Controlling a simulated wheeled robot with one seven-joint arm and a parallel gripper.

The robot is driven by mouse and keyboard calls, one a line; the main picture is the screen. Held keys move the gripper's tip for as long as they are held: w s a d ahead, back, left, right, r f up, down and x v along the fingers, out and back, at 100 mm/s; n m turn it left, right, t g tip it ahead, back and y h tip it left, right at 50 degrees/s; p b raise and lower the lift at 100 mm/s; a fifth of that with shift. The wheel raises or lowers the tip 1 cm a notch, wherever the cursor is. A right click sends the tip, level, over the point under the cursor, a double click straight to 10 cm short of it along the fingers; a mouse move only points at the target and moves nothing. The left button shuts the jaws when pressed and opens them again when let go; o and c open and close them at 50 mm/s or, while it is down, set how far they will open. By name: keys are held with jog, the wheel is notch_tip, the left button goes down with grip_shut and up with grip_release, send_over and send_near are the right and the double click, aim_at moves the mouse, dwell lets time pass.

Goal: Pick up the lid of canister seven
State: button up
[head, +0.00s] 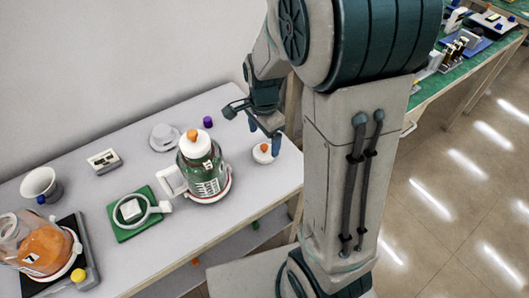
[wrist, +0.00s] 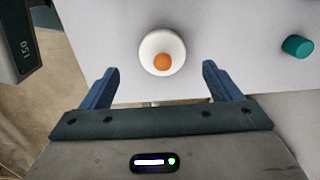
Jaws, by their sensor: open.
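A round white lid with an orange knob (head: 263,154) lies flat on the white table near its right end. It also shows in the wrist view as a white lid (wrist: 148,42), ahead of the fingertips. A canister marked 7 (head: 38,248), with orange contents, stands at the table's lower left. My gripper (head: 264,136) hangs just above and behind the lid in the head view. In the wrist view my gripper (wrist: 159,70) is open, with one blue finger on each side and nothing between them. The lid's label, if any, cannot be read.
A green-filled canister (head: 205,170) with a handle and orange knob stands left of the lid. A white dish (head: 164,138), purple cap (head: 208,122), green mat (head: 120,232) and white bowl (head: 40,184) are further left. A teal cap (wrist: 297,46) lies right of the lid in the wrist view.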

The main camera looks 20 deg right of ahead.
aim_at(264, 146)
jog(key=shift+w+d+f, duration=0.1)
jog(key=shift+f, duration=1.4)
jog(key=shift+w+d+f, duration=0.1)
jog(key=shift+f, duration=1.4)
jog(key=c, duration=1)
